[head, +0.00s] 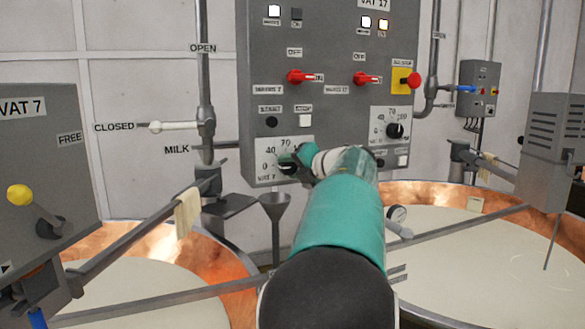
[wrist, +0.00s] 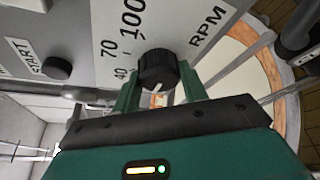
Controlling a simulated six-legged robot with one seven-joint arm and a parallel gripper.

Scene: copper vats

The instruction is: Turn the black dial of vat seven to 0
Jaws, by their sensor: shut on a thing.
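The black dial (wrist: 157,70) of vat seven sits on a white scale plate (wrist: 112,35) marked 40, 70, 100 and RPM in the wrist view. My gripper (wrist: 158,92) is shut on the dial, one finger on each side of it. The dial's white mark points toward the bottom of the wrist view, past the 40; the 0 is hidden there. In the head view the plate (head: 267,152) shows 0, 40 and 70, and my gripper (head: 290,162) and arm cover most of the dial and the plate's right part.
The grey control panel (head: 335,40) has red switches (head: 300,77), a red stop button (head: 413,80) and a second black dial (head: 395,130) to the right. A black start button (wrist: 57,67) is close by. Milk-filled copper vats (head: 490,240) lie below.

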